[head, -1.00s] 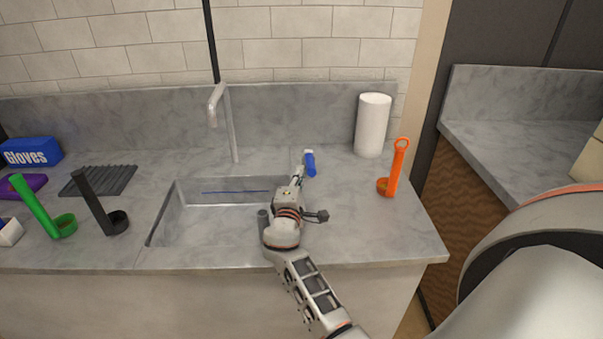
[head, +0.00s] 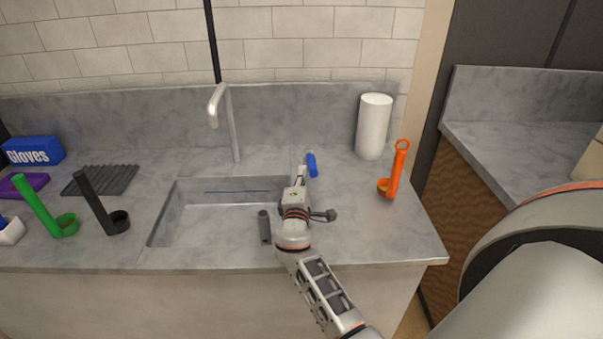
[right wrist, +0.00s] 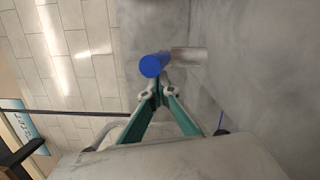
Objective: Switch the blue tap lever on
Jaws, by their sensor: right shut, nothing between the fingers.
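The blue tap lever (head: 311,165) stands on the counter right of the tall grey faucet (head: 231,130), behind the sink's right end. In the right wrist view the blue lever (right wrist: 154,65) shows end-on, with a grey metal part (right wrist: 188,60) running to the right from it. My right gripper (head: 301,172) is at the lever's near left side. In the wrist view its green-sided fingers (right wrist: 158,90) meet at the tips just below the lever, shut and empty. I cannot tell if they touch it. My left gripper is out of view.
The sink (head: 215,225) lies left of my right arm. A paper roll (head: 373,127) and an orange holder (head: 396,172) stand to the right. Green (head: 40,205) and black (head: 98,203) holders stand at left. The counter's front right is clear.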

